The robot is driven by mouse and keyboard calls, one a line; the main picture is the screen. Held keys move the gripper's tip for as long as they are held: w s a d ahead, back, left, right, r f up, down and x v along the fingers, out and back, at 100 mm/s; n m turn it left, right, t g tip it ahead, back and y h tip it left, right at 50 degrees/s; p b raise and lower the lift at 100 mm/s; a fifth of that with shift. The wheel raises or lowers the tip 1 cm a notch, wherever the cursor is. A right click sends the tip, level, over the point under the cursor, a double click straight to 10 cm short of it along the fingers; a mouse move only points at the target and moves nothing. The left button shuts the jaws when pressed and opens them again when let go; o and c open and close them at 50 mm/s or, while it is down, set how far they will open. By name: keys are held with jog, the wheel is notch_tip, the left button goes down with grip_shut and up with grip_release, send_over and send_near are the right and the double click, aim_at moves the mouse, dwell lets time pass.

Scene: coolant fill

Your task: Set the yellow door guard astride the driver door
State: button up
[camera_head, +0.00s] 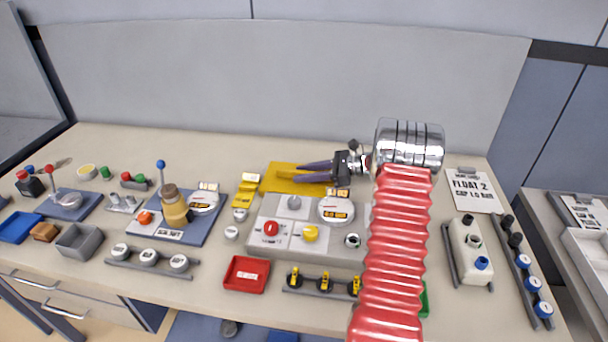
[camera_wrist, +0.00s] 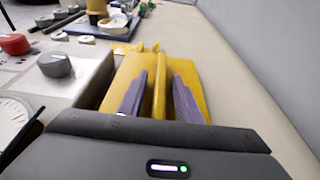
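A flat yellow piece with a raised middle ridge, which looks like the door guard (camera_head: 285,184), lies at the back of the bench. It fills the middle of the wrist view (camera_wrist: 189,70). My gripper (camera_head: 303,171) reaches over it from the right with two purple fingers. In the wrist view my gripper (camera_wrist: 160,80) has one finger on each side of the yellow ridge (camera_wrist: 160,85), with gaps showing between. It is open and holds nothing. My fingers hide part of the yellow piece. I cannot make out a driver door in either view.
A grey control panel (camera_head: 275,240) with knobs and a dial stands close in front of the yellow piece. A smaller labelled yellow stand (camera_head: 244,192) is to its left. The wall (camera_head: 280,90) is behind, with a clear strip of bench. A red tray (camera_head: 246,274) sits in front.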

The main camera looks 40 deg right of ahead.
jog(key=v, duration=1.2)
jog(key=shift+r, duration=0.2)
jog(key=shift+a, duration=0.1)
jog(key=shift+w+a+r, duration=0.1)
jog(key=shift+a+r, duration=0.1)
jog(key=shift+a, duration=0.05)
jog(key=s+a+r+n+g+h, duration=0.25)
jog(key=a+r+n, duration=0.3)
jog(key=a, duration=0.75)
jog(key=s+a+r+n+g+h, duration=0.1)
jog(key=a+r+n+g, duration=0.4)
jog(key=a, duration=0.8)
jog(key=s+a+n+t+h, duration=0.1)
jog(key=s+a+n+h, duration=0.2)
jog(key=s+a+n, duration=0.4)
jog(key=s+a+n+t+h, duration=0.1)
jog(key=s+a+n+h, duration=0.3)
jog(key=s+a+n, duration=0.3)
jog(key=s+r+n, duration=0.1)
jog(key=s+n, duration=0.1)
jog(key=s, duration=0.3)
jog(key=shift+s+t, duration=0.35)
